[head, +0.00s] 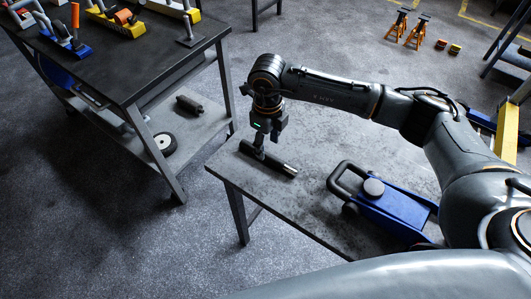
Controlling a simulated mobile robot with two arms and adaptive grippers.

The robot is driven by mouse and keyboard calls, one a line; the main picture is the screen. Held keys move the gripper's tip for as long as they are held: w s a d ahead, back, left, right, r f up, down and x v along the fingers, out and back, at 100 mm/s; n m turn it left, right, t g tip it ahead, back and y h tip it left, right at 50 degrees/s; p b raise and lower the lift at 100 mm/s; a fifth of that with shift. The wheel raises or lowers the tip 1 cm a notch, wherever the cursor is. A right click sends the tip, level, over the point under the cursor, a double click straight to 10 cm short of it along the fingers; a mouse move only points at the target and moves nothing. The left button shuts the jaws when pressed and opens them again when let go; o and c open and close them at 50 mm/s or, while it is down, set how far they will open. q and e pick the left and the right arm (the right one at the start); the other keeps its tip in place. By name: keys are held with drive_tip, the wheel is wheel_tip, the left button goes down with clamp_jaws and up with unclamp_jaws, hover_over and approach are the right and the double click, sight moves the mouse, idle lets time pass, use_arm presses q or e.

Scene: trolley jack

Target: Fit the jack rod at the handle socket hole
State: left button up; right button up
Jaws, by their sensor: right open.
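The jack rod (284,168) is a short dark bar with a bright metal end, lying on the grey workbench (305,205) near its far left corner. My right gripper (260,150) points down at the rod's dark part and is open; whether its fingers touch the rod is too small to tell. The blue trolley jack (398,207) stands on the same bench to the right of the rod, with a dark looped handle and a round dark saddle. The handle socket hole cannot be made out. My left gripper is not in view.
A dark two-level table (120,62) at the left holds several colourful jacks and tools, with a wheel (165,142) on its lower shelf. Orange axle stands (397,26) stand on the floor at the back right. The bench between rod and jack is clear.

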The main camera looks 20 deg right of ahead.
sight(268, 155)
drive_tip(key=shift+w+f, duration=0.1)
drive_tip(key=shift+f, duration=0.35)
drive_tip(key=shift+w+f, duration=0.15)
drive_tip(key=shift+f, duration=0.05)
drive_tip(key=f, duration=0.1)
drive_tip(key=f+p, duration=0.1)
drive_tip(key=f, duration=0.2)
drive_tip(key=shift+w+d+f+p, duration=0.15)
drive_tip(key=shift+d+f+p, duration=0.1)
drive_tip(key=shift+p, duration=0.15)
drive_tip(key=shift+f, duration=0.2)
drive_tip(key=shift+c, duration=0.6)
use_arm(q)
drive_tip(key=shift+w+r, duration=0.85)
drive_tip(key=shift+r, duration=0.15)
use_arm(e)
clamp_jaws()
